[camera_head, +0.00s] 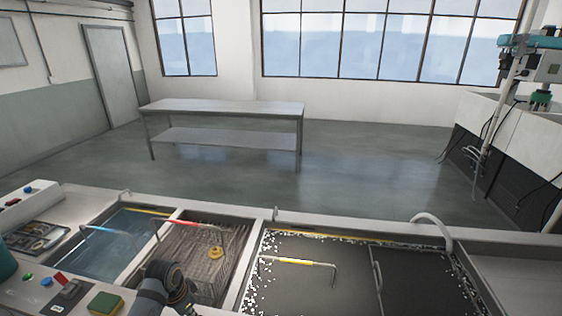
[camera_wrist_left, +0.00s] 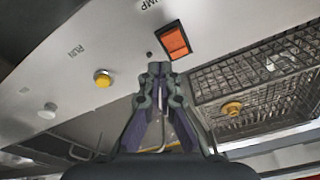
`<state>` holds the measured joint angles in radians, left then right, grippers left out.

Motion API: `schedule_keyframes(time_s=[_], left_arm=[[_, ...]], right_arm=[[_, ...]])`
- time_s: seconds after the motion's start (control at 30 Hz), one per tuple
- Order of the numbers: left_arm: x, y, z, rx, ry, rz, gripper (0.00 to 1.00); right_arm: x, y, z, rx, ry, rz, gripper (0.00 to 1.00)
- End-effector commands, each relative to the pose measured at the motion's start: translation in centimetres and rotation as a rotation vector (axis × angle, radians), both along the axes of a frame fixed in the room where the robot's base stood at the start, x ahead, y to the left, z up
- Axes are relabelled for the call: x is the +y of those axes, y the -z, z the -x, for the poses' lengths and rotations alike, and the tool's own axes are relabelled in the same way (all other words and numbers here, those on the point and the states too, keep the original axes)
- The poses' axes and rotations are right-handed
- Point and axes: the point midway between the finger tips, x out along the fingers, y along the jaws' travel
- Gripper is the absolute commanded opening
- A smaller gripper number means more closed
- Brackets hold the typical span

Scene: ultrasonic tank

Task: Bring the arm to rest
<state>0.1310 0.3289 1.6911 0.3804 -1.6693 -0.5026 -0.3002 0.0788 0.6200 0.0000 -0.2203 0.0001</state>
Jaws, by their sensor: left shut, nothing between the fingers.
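My left arm (camera_head: 168,288) rises from the bottom edge of the head view, left of centre, in front of the basket tank. My left gripper (camera_wrist_left: 159,72) is in the wrist view, its fingers together with nothing between them. Its tips show just below an orange rocker switch (camera_wrist_left: 174,40) on a pale control panel (camera_wrist_left: 110,45). I cannot tell whether they touch the panel. The gripper's fingers cannot be made out in the head view. My right gripper is in neither view.
A wire basket (camera_head: 190,250) holds a brass-coloured round part (camera_head: 215,253), near a blue-liquid tank (camera_head: 108,255). A dark tank (camera_head: 340,265) with white foam and a yellow-handled tool (camera_head: 290,261) lies right. A green-yellow sponge (camera_head: 105,303) sits front left. An empty table (camera_head: 225,107) stands behind.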

Motion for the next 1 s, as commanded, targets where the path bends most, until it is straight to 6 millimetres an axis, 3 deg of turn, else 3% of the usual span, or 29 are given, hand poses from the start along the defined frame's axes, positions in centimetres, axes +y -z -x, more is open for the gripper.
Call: schedule_keyframes(time_s=[0.03, 0.1, 0.3, 0.7, 0.73, 1.0], left_arm=[[-1.3, 0.7, 2.2, -0.005, -0.025, -0.005, 0.00], [-2.7, 0.9, 4.7, -0.029, -0.082, -0.016, 0.00], [-4.9, -0.2, 10.3, -0.088, -0.225, -0.024, 0.00], [-5.9, -4.5, 17.3, -0.178, -0.467, -0.014, 0.00], [-5.9, -4.3, 17.4, -0.180, -0.479, -0.015, 0.00], [-5.2, 3.8, 16.0, -0.149, -0.480, -0.024, 0.00]], right_arm=[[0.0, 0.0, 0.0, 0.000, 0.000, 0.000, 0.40], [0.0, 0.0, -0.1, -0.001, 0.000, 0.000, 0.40], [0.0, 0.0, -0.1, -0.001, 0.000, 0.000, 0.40], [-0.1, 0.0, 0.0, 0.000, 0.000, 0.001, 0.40], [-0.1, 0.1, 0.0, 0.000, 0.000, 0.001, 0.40], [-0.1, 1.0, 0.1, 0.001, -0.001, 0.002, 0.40]])
